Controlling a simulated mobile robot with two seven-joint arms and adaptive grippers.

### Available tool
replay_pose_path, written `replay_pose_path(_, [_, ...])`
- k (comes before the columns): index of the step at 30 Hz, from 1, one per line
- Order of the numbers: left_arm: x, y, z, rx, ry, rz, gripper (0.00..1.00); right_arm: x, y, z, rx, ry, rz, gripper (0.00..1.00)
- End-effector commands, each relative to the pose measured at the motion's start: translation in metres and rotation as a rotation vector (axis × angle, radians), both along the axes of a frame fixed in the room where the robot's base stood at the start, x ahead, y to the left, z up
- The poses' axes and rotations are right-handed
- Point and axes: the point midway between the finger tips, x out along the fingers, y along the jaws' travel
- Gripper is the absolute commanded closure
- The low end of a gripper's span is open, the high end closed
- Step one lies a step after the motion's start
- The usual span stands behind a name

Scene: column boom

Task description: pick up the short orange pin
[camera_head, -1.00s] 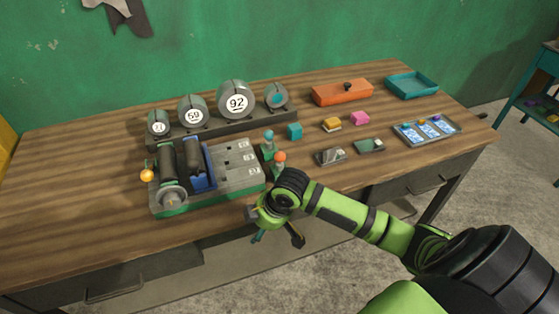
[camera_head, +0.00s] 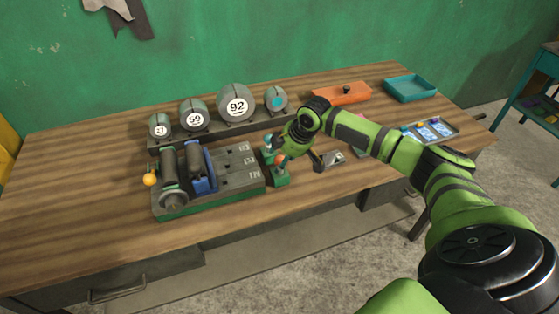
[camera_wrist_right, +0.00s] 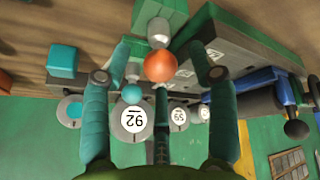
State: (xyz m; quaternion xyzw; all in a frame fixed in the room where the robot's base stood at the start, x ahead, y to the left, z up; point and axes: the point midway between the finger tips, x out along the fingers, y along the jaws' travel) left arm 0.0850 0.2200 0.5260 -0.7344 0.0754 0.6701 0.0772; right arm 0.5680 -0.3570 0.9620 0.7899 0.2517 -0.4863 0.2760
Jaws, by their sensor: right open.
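The short orange pin has a round orange head (camera_head: 280,159) and stands in a small green holder (camera_head: 281,178) at the right end of the grey fixture. In the right wrist view its orange head (camera_wrist_right: 160,66) lies between the fingers, with a pale grey body above it in the picture. My right gripper (camera_head: 294,161) is open and reaches down over the pin; its fingers (camera_wrist_right: 160,52) straddle the head with gaps on both sides. A teal-headed pin (camera_wrist_right: 132,94) stands behind it, also showing in the head view (camera_head: 268,139). My left gripper is out of view.
The grey fixture (camera_head: 222,170) with rollers stands left of the pin. Numbered discs (camera_head: 237,104) stand behind. A teal cube (camera_wrist_right: 62,65) lies near the fingers. An orange box (camera_head: 341,94) and teal tray (camera_head: 409,88) are at back right. The table's left part is clear.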

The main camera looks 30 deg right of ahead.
Motion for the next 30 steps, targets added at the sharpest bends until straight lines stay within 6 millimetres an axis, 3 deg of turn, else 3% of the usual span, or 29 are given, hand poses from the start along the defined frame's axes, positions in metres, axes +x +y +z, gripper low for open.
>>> replay_pose_path(6, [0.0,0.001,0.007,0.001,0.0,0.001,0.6,0.008,0.003,-0.019,0.001,0.001,0.0,0.41])
replay_pose_path(13, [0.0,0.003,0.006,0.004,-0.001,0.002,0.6,0.009,0.003,-0.02,-0.001,-0.001,0.001,0.41])
replay_pose_path(17, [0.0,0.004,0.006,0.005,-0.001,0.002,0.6,0.009,0.003,-0.02,-0.001,-0.001,0.001,0.93])
replay_pose_path(18, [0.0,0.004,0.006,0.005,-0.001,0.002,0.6,0.009,0.003,-0.02,0.0,0.0,0.001,1.0])
replay_pose_path(30, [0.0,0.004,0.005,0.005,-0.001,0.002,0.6,0.009,0.003,-0.019,0.0,-0.001,0.001,1.0])
